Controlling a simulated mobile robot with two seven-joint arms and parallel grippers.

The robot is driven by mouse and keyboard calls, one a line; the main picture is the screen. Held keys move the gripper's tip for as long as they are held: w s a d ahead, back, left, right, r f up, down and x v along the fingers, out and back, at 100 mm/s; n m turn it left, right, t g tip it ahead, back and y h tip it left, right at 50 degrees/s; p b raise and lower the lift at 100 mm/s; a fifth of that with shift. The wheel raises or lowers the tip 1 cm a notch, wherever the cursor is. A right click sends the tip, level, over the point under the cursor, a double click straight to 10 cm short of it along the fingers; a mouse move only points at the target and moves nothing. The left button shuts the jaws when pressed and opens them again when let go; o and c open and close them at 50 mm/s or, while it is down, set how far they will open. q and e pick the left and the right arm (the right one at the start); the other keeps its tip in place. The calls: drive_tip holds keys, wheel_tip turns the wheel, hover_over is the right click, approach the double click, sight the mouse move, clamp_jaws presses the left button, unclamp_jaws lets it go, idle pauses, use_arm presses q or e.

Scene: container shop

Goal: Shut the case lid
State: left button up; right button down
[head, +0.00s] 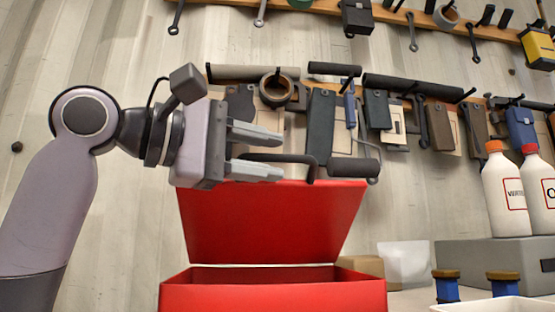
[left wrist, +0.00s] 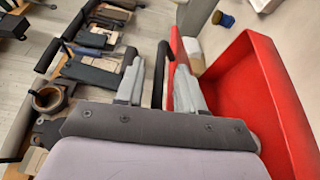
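The red case stands at the bottom centre of the head view, its body (head: 270,298) low and its lid (head: 270,225) raised open, leaning back. A dark bar-shaped handle (head: 312,168) rises at the lid's top edge. My left gripper (head: 282,155) is at that edge with its fingers apart, one above the bar and one below it. In the left wrist view the dark bar (left wrist: 158,75) runs between the two open fingers, with no clear contact. The red case (left wrist: 240,85) lies to the right there. My right gripper is out of view.
Tools and pouches hang on the wall rack (head: 400,85) close behind the gripper.

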use_arm(q)
drive_tip(key=shift+v, duration=2.3)
